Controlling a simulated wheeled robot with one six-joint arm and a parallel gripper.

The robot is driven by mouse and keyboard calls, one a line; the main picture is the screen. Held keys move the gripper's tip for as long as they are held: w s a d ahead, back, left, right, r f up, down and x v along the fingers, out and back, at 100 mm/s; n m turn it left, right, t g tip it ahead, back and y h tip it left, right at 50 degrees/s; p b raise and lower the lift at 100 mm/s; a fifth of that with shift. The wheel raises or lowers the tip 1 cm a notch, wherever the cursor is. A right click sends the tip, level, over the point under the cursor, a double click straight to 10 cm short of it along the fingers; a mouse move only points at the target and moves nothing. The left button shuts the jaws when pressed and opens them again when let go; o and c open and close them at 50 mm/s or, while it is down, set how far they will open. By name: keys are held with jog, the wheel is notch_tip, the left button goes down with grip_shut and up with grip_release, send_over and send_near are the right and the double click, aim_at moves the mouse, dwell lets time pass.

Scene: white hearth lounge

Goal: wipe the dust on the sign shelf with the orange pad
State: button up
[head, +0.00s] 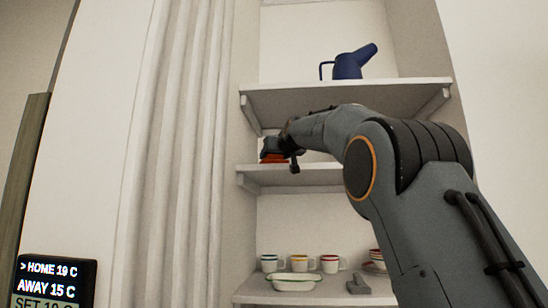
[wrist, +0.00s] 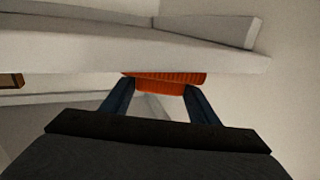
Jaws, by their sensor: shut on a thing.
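My gripper (head: 284,147) reaches in at the left end of the middle shelf (head: 325,178) and is shut on the orange pad (head: 272,158). The pad is at the shelf's top near its left front; I cannot tell whether it touches the board. In the wrist view the ribbed orange pad (wrist: 165,82) sits between the two dark fingers of my gripper (wrist: 160,100). No dust can be made out, and my arm hides much of the middle shelf. No sign can be clearly made out, so I cannot tell which shelf is the sign shelf.
The upper shelf (head: 345,98), with a blue watering can (head: 352,64), lies close above my arm. The lower shelf (head: 315,298) holds several cups and a white dish (head: 294,282). A brownish object (wrist: 11,80) shows at the wrist view's left edge.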

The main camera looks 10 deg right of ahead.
jog(key=shift+f, duration=0.1)
jog(key=shift+s+d+f+b, duration=0.1)
jog(key=shift+s+d+b, duration=0.15)
jog(key=shift+d+b, duration=0.65)
jog(key=shift+s+d+b, duration=0.25)
jog(key=shift+d+b, duration=0.2)
jog(key=shift+d, duration=0.3)
jog(key=shift+s+d+b, duration=0.25)
jog(key=shift+d+b, duration=0.2)
jog(key=shift+d, duration=0.25)
jog(key=shift+s+d+b, duration=0.25)
jog(key=shift+d+b, duration=0.2)
jog(key=shift+d, duration=0.3)
jog(key=shift+s+d+b, duration=0.25)
jog(key=shift+d, duration=0.45)
jog(key=shift+s+d+b, duration=0.2)
jog(key=shift+d+b, duration=0.1)
jog(key=shift+d, duration=0.45)
jog(key=shift+s+d+b, duration=0.25)
jog(key=shift+d, duration=0.45)
jog(key=shift+s+d+b, duration=0.3)
jog(key=shift+d+b, duration=0.05)
jog(key=shift+d, duration=0.5)
jog(key=shift+s+d+b, duration=0.25)
jog(key=shift+d+b, duration=0.05)
jog(key=shift+d, duration=0.5)
jog(key=shift+a, duration=0.1)
